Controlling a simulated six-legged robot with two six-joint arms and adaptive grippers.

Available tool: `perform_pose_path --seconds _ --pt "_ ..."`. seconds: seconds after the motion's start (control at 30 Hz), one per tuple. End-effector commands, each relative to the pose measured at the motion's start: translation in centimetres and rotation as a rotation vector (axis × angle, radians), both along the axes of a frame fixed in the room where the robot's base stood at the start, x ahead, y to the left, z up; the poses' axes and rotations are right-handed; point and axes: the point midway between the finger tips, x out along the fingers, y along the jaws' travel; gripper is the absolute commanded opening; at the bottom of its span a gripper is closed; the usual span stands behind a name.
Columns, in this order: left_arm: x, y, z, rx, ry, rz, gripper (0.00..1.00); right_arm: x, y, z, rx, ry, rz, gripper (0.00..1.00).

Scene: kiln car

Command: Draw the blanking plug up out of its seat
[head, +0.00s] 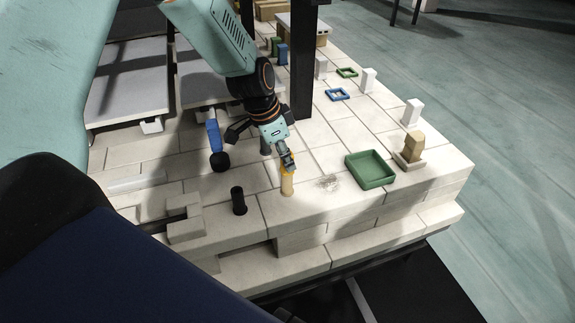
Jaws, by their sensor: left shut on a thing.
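The blanking plug looks to be the tan peg (287,186) with a yellow-orange upper part, standing upright near the front edge of the pale brick deck (330,215). My left gripper (287,166) comes down from above and is shut on the peg's top. The fingers hide part of the yellow top. The peg's lower end meets the deck surface in this view; I cannot tell how deep it sits in its seat. My right gripper is not in view.
A black cylinder (239,201) stands left of the peg. A blue-handled tool with a black ball (219,161) is behind it. A green tray (370,170) and tan block (412,150) are to the right. A dark post (303,70) rises behind my gripper.

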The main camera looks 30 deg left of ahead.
Motion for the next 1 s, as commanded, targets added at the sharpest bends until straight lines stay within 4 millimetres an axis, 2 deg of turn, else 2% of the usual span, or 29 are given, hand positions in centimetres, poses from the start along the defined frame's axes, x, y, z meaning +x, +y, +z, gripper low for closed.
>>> perform_pose_path --seconds 1.0 --pt "0.03 0.0 0.76 0.0 -0.001 0.0 0.0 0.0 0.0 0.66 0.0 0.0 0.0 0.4"
